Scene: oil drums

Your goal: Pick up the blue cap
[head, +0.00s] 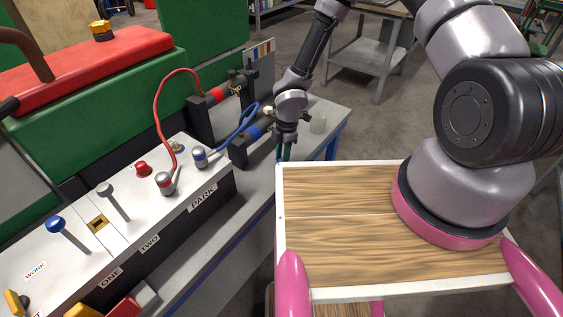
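No separate blue cap can be made out for certain. A blue cylindrical piece (256,131) lies in a dark holder on the grey bench, just left of my gripper; I cannot tell whether it is the cap. A blue-collared connector (200,157) with a blue hose sits on the white control panel. My gripper (285,152) points down over the bench, right of the blue piece and apart from it in the picture. Its fingers are small and dark, partly cut off by my wooden tray, so their opening is unclear.
A red cylindrical piece (215,95) lies in another dark holder behind the blue one. The white panel (130,215) carries levers and a red hose (157,105). A grey table (365,60) stands behind on open floor.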

